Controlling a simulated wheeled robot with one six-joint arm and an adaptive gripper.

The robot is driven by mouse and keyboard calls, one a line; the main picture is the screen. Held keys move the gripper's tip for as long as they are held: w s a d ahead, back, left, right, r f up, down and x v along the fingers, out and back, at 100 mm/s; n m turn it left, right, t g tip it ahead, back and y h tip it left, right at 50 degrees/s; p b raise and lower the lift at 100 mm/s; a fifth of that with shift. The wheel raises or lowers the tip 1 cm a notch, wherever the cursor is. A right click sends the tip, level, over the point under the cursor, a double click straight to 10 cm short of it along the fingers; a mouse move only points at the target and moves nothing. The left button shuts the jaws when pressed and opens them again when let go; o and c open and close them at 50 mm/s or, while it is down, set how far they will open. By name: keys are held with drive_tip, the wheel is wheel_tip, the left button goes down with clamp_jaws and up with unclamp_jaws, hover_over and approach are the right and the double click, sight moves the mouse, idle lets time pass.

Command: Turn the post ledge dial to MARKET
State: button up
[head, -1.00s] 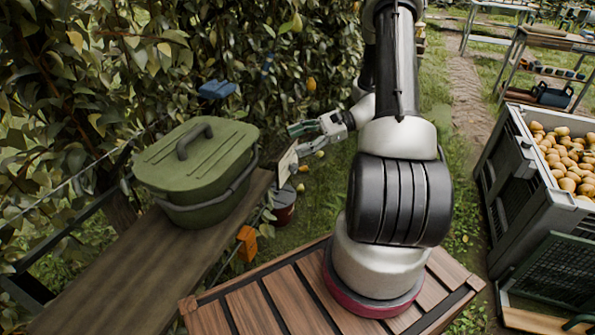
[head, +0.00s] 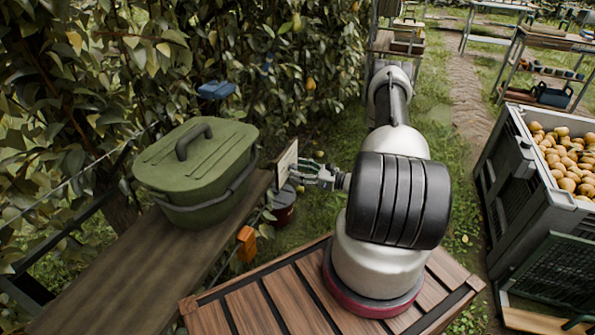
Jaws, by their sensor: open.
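The post ledge (head: 120,270) is a brown plank running along the hedge at the left. An upright pale panel (head: 286,164) stands at its far right end, seen nearly edge-on; the dial and its markings cannot be made out. My gripper (head: 296,172) is open, with its fingers pointing left at the panel's right side. I cannot tell whether the fingertips touch the panel or anything on it.
A green lidded bin (head: 196,170) stands on the ledge left of the panel. An orange block (head: 247,243) hangs at the ledge's edge, and a dark bucket (head: 284,207) stands below the panel.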

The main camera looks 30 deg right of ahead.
drive_tip(key=shift+w+a, duration=0.35)
drive_tip(key=shift+w, duration=0.1)
drive_tip(key=c, duration=1)
drive_tip(key=shift+m, duration=0.3)
drive_tip(key=m, duration=1.1)
drive_tip(key=shift+s+r, duration=0.1)
drive_tip(key=o, duration=1)
